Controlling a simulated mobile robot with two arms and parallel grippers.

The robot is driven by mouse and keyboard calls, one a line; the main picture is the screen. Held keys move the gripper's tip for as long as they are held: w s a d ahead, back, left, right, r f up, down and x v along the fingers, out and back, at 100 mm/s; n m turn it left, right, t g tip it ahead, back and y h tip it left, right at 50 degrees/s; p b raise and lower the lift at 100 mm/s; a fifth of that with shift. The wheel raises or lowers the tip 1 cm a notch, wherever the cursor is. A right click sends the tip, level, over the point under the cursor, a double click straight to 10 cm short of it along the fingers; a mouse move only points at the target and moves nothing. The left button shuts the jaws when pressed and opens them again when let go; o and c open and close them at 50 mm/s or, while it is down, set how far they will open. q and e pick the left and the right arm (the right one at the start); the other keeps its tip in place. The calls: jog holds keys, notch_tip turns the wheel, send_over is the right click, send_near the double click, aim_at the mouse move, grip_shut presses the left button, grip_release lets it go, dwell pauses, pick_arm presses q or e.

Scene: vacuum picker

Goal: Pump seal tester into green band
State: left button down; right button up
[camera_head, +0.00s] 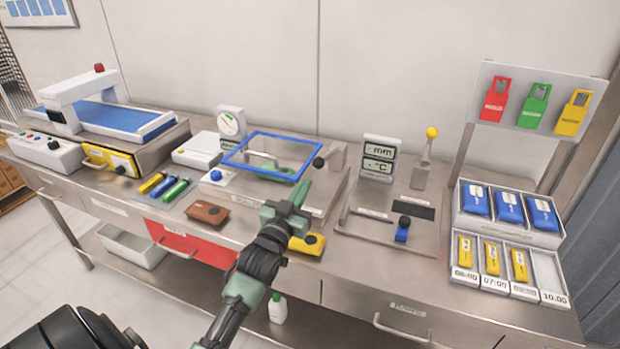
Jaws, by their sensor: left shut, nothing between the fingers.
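Something green shows through the lid. My left gripper (299,193) is shut and empty, in front of the tester's right front part, below the black knob in the picture and apparently apart from it. My right gripper is not in view.
A yellow pouch (315,244) and a brown pouch (208,213) lie at the bench's front. Right of the tester stand a display (379,158) and a yellow-knobbed lever (431,133). Trays of blue packs (475,201) stand at the right, a blue-belted machine (110,118) at the left.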

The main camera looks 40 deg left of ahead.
pick_arm(q)
jog(key=shift+v, duration=1)
jog(key=shift+f, duration=0.1)
notch_tip(320, 180, up, 7)
jog(key=w+b, duration=0.2)
jog(key=b, duration=0.2)
jog(key=shift+a, duration=0.15)
